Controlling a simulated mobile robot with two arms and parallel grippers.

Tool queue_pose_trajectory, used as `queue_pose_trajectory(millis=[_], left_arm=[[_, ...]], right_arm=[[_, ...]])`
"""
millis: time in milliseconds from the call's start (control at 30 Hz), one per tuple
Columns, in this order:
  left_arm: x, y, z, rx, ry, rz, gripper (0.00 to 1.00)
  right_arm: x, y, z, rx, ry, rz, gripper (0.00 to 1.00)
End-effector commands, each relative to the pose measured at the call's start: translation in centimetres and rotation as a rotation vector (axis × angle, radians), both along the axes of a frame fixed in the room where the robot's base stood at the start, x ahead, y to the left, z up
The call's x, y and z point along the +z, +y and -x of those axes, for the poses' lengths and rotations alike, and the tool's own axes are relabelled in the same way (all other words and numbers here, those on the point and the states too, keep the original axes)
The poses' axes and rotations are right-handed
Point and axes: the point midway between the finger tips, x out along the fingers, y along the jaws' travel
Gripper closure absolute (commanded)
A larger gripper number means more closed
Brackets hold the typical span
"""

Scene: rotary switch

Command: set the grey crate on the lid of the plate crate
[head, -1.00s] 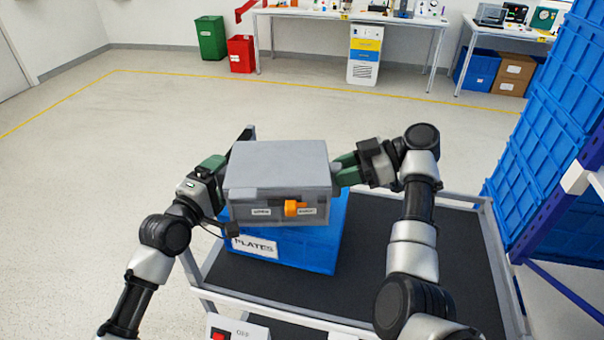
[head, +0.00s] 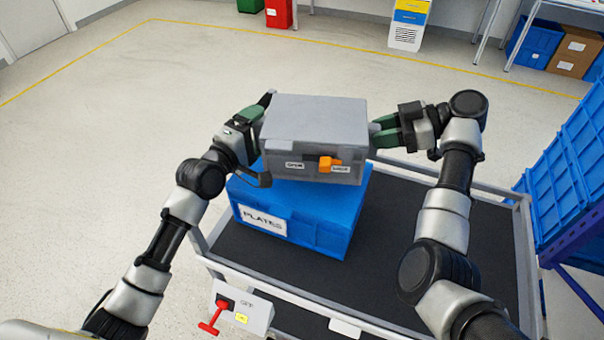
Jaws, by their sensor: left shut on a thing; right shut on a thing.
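The grey crate (head: 315,122) has a closed grey lid, an orange latch and small labels on its front. My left gripper (head: 257,125) is shut on its left end and my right gripper (head: 379,133) is shut on its right end. The blue plate crate (head: 316,228), labelled PLATES, stands on the dark cart deck. The grey crate is over the back part of the plate crate's lid (head: 262,188) and hides much of it. A front strip of the lid shows. I cannot tell whether the two crates touch.
The cart (head: 450,260) has a pale rail and free dark deck to the right. A white box (head: 240,308) with a red switch handle is at its front. Blue stacked crates (head: 570,175) stand at the right. Bins and tables are far back.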

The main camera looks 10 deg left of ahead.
Motion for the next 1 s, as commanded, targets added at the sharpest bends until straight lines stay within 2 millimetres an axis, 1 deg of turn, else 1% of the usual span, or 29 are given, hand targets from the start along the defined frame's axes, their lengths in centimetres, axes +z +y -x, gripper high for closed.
queue_pose_trajectory(millis=[33, 667, 700, 767, 800, 833, 867, 1000], left_arm=[[-0.6, 0.1, 0.0, 0.003, 0.001, -0.004, 0.53], [-5.0, 0.2, 0.0, 0.003, 0.001, -0.004, 0.53], [-4.8, 0.2, 0.0, 0.003, 0.001, -0.004, 0.12], [-4.7, 0.2, 0.0, 0.003, 0.001, -0.004, 0.03], [-4.7, 0.1, 0.0, 0.003, 0.002, -0.003, 0.00], [-4.7, 0.1, 0.0, 0.002, 0.002, -0.003, 0.00], [-4.6, 0.1, 0.0, 0.002, 0.001, -0.003, 0.00], [-4.6, 0.1, 0.0, 0.001, 0.000, -0.001, 0.00]], right_arm=[[-0.4, -0.1, -0.1, -0.002, -0.004, -0.001, 1.00], [-4.8, -0.1, 0.0, -0.002, -0.004, -0.001, 1.00], [-4.6, -0.1, 0.0, -0.002, -0.003, 0.000, 0.63], [-4.5, -0.1, 0.0, -0.002, -0.003, 0.000, 0.54], [-4.5, -0.1, 0.0, -0.002, -0.003, 0.000, 0.48], [-4.5, -0.1, 0.0, -0.001, -0.002, 0.000, 0.43], [-4.5, -0.1, 0.0, -0.001, -0.002, 0.000, 0.41], [-4.5, 0.0, 0.0, -0.001, -0.001, 0.000, 0.41]])
